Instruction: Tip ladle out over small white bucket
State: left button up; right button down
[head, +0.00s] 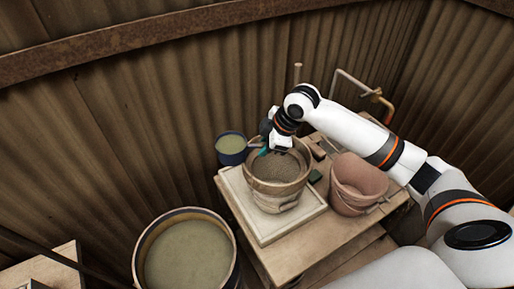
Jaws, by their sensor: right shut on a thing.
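My right gripper (266,146) is over the left rear rim of a round sieve-like vessel (280,166) with a grainy grey inside. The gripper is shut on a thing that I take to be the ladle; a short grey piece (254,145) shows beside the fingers. The ladle's bowl cannot be made out, nor whether it holds anything. A small pale bucket (276,203) is directly under the sieve-like vessel, its opening covered by it. My left gripper is not in view.
The bucket stands on a white tray (236,191) on a wooden table (286,262). A blue pot (231,147) and a large barrel (141,262) hold greenish liquid. A pipe with a tap (376,95) and corrugated walls are behind.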

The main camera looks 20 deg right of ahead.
jog(key=w+d+f+n+b, duration=0.1)
jog(key=d+f+n+b, duration=0.15)
jog(key=d, duration=1.75)
jog(key=w+a+r+g+h+p, duration=0.2)
jog(key=a+r+g+h, duration=0.2)
jog(key=r+h, duration=0.7)
jog(key=shift+a+r, duration=0.2)
jog(key=shift+a, duration=0.9)
dwell(0.5)
jog(key=shift+n+h, duration=0.25)
jog(key=shift+h, duration=0.05)
jog(key=shift+s+a, duration=0.1)
jog(key=shift+a, duration=0.05)
dwell(1.0)
